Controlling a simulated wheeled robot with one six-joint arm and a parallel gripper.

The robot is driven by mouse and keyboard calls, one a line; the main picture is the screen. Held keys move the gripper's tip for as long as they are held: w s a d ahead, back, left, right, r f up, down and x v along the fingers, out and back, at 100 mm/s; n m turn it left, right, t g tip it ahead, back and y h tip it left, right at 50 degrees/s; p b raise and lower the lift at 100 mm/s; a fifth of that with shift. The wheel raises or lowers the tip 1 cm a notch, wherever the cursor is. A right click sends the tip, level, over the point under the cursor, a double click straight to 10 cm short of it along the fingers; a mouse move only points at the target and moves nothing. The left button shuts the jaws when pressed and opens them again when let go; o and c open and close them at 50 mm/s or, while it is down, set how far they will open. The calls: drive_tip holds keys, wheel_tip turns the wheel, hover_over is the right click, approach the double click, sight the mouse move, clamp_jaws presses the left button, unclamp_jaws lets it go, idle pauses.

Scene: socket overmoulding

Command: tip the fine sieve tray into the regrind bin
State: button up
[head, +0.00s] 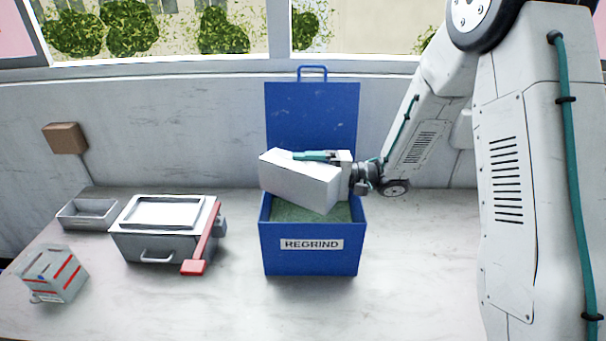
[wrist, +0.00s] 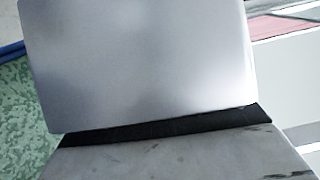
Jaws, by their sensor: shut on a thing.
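My gripper (head: 316,156) is shut on a pale grey, box-shaped tray (head: 298,184), which I take to be the fine sieve tray. It holds the tray above the open blue regrind bin (head: 310,264), whose front label reads REGRIND. The tray is tilted, with its right end lower and plain outer faces toward the head camera. Its open side and any contents are hidden. Green granules (head: 287,211) lie in the bin under the tray. In the wrist view a plain grey tray face (wrist: 140,60) fills the middle, with green granules (wrist: 22,125) at the left.
The bin's blue lid (head: 311,115) stands upright behind it. To the left are a grey box unit (head: 155,247) with a red lever (head: 205,243), a small open tray (head: 87,224) and a red-striped carton (head: 58,274). The bench (head: 420,260) right of the bin is clear.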

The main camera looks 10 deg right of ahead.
sight(286, 187)
drive_tip(key=shift+s+a+n, duration=0.1)
drive_tip(key=shift+s+n, duration=0.15)
drive_tip(key=shift+n, duration=0.25)
drive_tip(key=shift+s+a+f+n+h, duration=0.25)
drive_tip(key=shift+s+a+n+h, duration=0.8)
drive_tip(key=shift+s+n, duration=0.15)
drive_tip(key=s+a, duration=0.1)
drive_tip(key=s+a+n+h, duration=0.2)
drive_tip(key=s, duration=0.1)
drive_tip(key=shift+a+f, duration=0.25)
drive_tip(key=shift+f, duration=0.15)
